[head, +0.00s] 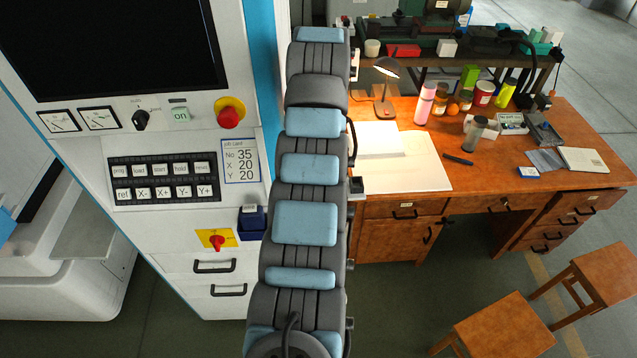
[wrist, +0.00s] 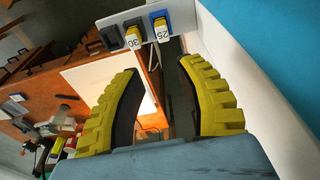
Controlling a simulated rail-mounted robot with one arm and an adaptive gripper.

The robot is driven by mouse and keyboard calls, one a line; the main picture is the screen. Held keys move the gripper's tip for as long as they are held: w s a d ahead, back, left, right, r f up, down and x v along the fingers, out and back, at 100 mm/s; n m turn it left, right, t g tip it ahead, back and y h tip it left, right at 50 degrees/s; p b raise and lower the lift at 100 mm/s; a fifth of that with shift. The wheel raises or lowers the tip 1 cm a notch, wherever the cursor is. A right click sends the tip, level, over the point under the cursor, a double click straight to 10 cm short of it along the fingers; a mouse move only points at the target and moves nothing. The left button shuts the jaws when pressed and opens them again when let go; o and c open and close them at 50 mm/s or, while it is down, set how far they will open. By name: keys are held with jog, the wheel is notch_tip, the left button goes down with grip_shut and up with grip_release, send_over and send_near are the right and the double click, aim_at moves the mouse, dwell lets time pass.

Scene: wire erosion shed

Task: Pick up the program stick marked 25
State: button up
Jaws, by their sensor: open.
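In the wrist view, the program stick marked 25 (wrist: 161,28) has a blue surround, a yellow part and a white label. It sits at the right end of a pale holder plate (wrist: 146,22). A stick marked 30 (wrist: 134,38) sits to its left, with a dark slot (wrist: 112,38) beyond it. My gripper (wrist: 158,67) is open and empty, its yellow ribbed fingers spread below the holder in the picture. The stick marked 25 lies beyond the fingertips, apart from them. In the head view my arm hides the gripper, and I cannot make out the sticks.
A white machine cabinet (head: 185,190) with buttons and a red knob (head: 229,112) stands left of my arm. A wooden desk (head: 475,190) with papers, bottles and a lamp (head: 385,90) is on the right. Stools (head: 490,325) stand in front of it.

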jog(key=f, duration=0.3)
jog(key=w+f, duration=0.1)
jog(key=f, duration=0.2)
jog(key=f+p, duration=0.1)
jog(key=f, duration=0.3)
jog(key=shift+w+a, duration=0.1)
jog(key=shift+w, duration=0.1)
jog(key=shift+w+a+f+p, duration=0.1)
jog(key=shift+w+f+p, duration=0.1)
jog(key=shift+f, duration=0.75)
jog(key=shift+w+a+f+p, duration=0.1)
jog(key=shift+w+f, duration=0.1)
jog(key=shift+f, duration=0.75)
notch_tip(320, 180, down, 2)
jog(key=b, duration=0.3)
jog(key=shift+w+f, duration=0.15)
jog(key=shift+f, duration=0.1)
grip_shut()
